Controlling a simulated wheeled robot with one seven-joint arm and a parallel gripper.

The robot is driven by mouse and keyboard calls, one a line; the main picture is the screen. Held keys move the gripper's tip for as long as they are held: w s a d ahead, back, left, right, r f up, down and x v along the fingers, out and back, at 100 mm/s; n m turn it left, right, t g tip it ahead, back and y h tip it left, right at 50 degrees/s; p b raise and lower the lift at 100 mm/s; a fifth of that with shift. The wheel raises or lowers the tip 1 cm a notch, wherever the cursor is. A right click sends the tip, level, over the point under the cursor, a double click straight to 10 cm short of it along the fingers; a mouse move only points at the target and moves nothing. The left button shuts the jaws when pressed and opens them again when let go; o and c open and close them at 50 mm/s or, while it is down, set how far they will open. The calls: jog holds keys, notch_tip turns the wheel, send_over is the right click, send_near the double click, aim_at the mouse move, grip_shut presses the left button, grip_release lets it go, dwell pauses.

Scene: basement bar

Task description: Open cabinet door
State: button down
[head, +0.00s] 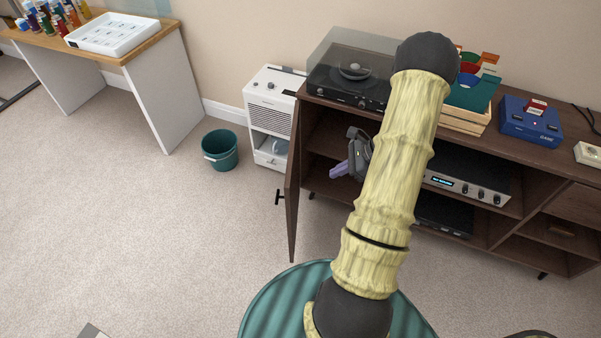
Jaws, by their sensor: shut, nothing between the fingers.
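The cabinet (450,118) is a dark brown wooden media unit on short legs. Its left door (291,185) stands swung open toward me, seen nearly edge-on, with a small black handle (278,197) on its outer face. The compartment behind it is open to view, partly hidden by my arm. My gripper (335,171) is dark grey with purple fingers. It is shut and empty, in front of the open compartment and to the right of the door's inner side. I see a gap between the fingers and the door in the picture; the depth is hard to judge.
A turntable (352,72), a crate of records (470,108) and a blue game box (531,121) stand on the cabinet. A white appliance (271,108) and a teal bin (220,150) stand left of the door.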

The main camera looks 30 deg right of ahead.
dwell(0.3)
jog(key=w+a+r+x, duration=0.1)
jog(key=r+x, duration=0.1)
jog(key=x, duration=1.1)
jog(key=shift+a, duration=0.3)
